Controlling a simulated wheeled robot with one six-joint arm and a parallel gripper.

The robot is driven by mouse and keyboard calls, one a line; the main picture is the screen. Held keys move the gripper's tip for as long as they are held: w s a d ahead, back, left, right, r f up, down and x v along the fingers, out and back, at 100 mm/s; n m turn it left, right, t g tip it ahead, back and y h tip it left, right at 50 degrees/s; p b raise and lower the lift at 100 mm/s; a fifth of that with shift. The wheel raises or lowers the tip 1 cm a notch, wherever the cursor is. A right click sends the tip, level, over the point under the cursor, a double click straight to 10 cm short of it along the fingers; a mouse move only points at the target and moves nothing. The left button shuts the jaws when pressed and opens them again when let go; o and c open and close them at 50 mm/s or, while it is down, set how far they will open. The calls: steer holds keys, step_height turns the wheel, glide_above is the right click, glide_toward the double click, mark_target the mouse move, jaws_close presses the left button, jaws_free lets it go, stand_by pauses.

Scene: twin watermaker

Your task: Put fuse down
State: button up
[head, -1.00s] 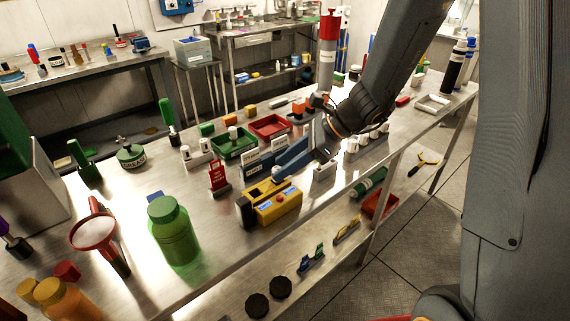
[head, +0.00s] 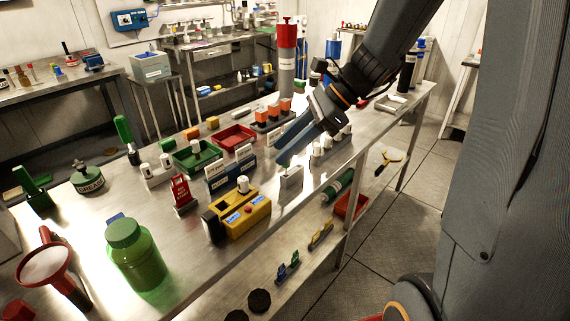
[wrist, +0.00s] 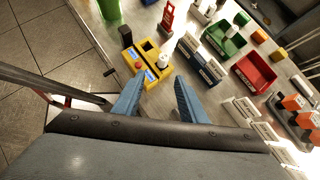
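A white fuse (head: 243,184) stands upright at the yellow tester (head: 236,221), which has a dark opening and blue labels on its front. The fuse (wrist: 163,60) and the yellow tester (wrist: 148,66) also show in the wrist view, beyond my fingertips. My gripper (head: 283,160) is up and to the right of the tester in the head view. In the wrist view its two blue fingers (wrist: 158,82) are spread with nothing between them, apart from the fuse.
A blue-fronted labelled bin (head: 231,177) stands behind the tester, with a green tray (head: 195,158) and a red tray (head: 234,138) farther back. A red tag stand (head: 183,196) is left of the tester. A small metal block (head: 291,180) is right. A green bottle (head: 136,257) stands front left.

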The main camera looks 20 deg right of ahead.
steer(key=s+d+f+n+h, duration=0.2)
steer(key=s+f+n+h, duration=0.2)
steer(key=n, duration=0.6)
steer(key=s+d+f+n+h, duration=0.2)
steer(key=s+f+n+h, duration=0.2)
steer(key=s+f+n, duration=0.2)
steer(key=s+n, duration=0.2)
steer(key=n, duration=0.1)
steer(key=shift+s+d+f+n+g, duration=0.25)
steer(key=shift+s+f+n+g, duration=0.05)
steer(key=shift+s+n, duration=0.1)
